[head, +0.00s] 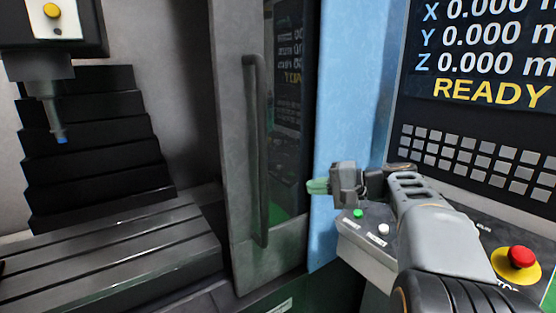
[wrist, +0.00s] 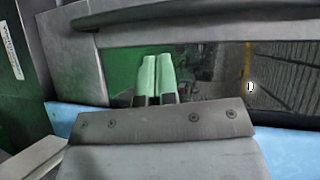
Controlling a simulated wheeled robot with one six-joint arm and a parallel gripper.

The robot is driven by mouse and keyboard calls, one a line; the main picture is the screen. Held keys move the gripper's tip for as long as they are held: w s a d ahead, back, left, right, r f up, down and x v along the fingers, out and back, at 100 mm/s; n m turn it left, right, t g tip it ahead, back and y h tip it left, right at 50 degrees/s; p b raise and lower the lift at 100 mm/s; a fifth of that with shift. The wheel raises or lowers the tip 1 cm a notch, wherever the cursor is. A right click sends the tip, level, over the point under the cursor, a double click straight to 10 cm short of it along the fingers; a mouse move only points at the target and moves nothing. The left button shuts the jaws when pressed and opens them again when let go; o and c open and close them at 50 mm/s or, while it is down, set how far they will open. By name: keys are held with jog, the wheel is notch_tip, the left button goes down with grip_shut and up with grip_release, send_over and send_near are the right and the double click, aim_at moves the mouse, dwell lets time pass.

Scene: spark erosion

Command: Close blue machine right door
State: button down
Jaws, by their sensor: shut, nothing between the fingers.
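The right door (head: 228,120) of the blue machine (head: 345,85) is a grey frame with a dark window, and it stands open, with the machine's inside showing to its left. Its long upright dark handle (head: 257,150) is on the door's front. In the wrist view the handle (wrist: 200,14) runs across the top, with the door's window (wrist: 210,60) below it. My gripper (head: 316,187) has green fingertips and is shut and empty. It is to the right of the handle, apart from it, in front of the door's right edge and the blue panel. It also shows in the wrist view (wrist: 157,73).
A control panel with a screen (head: 485,45), grey keys (head: 470,160), small green (head: 358,213) and white (head: 383,229) buttons and a red stop button (head: 520,257) is close to my arm on the right. Inside the machine are a tool head (head: 50,30) and a slotted table (head: 120,250).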

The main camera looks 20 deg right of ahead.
jog(key=w+d+r+t+y, duration=0.1)
jog(key=d+r+t+y, duration=0.1)
jog(key=d+r, duration=0.25)
jog(key=s+a+p+x, duration=0.1)
jog(key=s+p+x, duration=0.1)
jog(key=x, duration=1)
jog(key=shift+a+p, duration=0.65)
jog(key=shift+p, duration=0.05)
jog(key=shift+a, duration=0.1)
